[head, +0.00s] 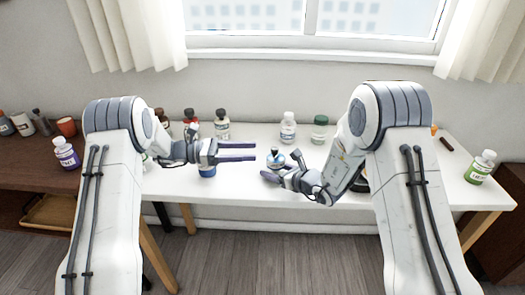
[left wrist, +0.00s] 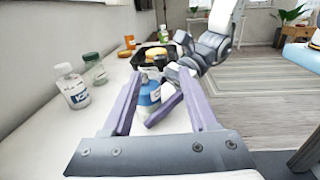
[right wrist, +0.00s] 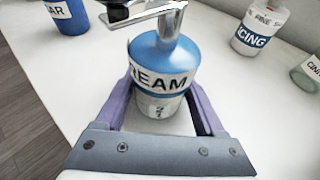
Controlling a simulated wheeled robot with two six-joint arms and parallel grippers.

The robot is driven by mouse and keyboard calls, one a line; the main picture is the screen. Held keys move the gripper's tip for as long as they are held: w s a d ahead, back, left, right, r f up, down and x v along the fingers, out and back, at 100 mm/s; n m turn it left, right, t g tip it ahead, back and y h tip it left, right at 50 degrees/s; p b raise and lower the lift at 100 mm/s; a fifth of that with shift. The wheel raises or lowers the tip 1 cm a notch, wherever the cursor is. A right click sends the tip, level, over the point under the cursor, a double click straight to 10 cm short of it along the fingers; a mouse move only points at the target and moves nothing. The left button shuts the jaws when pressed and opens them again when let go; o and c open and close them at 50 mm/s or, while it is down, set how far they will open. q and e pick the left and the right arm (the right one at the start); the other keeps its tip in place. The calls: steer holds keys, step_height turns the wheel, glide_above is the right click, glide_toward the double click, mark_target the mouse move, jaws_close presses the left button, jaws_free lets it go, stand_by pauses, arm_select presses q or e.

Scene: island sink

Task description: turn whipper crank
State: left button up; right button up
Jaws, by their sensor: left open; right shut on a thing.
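The whipper (head: 275,157) is a small blue-topped canister labelled "...REAM" with a metal head. It stands near the front middle of the white table. My right gripper (head: 283,168) is shut around its lower body; the right wrist view shows the whipper (right wrist: 163,58) upright between the purple fingers. The metal crank (right wrist: 160,20) is on its top, partly cut off by the frame's upper edge. My left gripper (head: 254,152) is open and empty, left of the whipper at about its height, fingers pointing at it. The left wrist view shows the whipper (left wrist: 150,93) ahead, between the open fingers.
A blue jar (head: 207,170) stands below my left gripper. White-capped (head: 288,128) and green-capped (head: 320,130) bottles stand at the back, with several bottles behind my left arm. A green-labelled bottle (head: 480,167) is at the far right. A black tray (left wrist: 155,60) lies beyond the whipper.

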mark_target(278, 149)
arm_select(q)
steer(key=shift+a, duration=0.5)
steer(key=shift+s, duration=0.1)
steer(key=d+n+t, duration=0.1)
steer(key=d+t, duration=0.1)
steer(key=d, duration=0.2)
steer(key=w+d+n+t+y, duration=0.1)
steer(key=d+n+t, duration=0.1)
steer(key=d+t, duration=0.1)
steer(key=w+d+n+t+y, duration=0.1)
steer(key=d+n+t, duration=0.1)
steer(key=d, duration=0.2)
steer(key=shift+w+d, duration=0.15)
steer(key=shift+d, duration=0.15)
steer(key=shift+c, duration=0.3)
jaws_close()
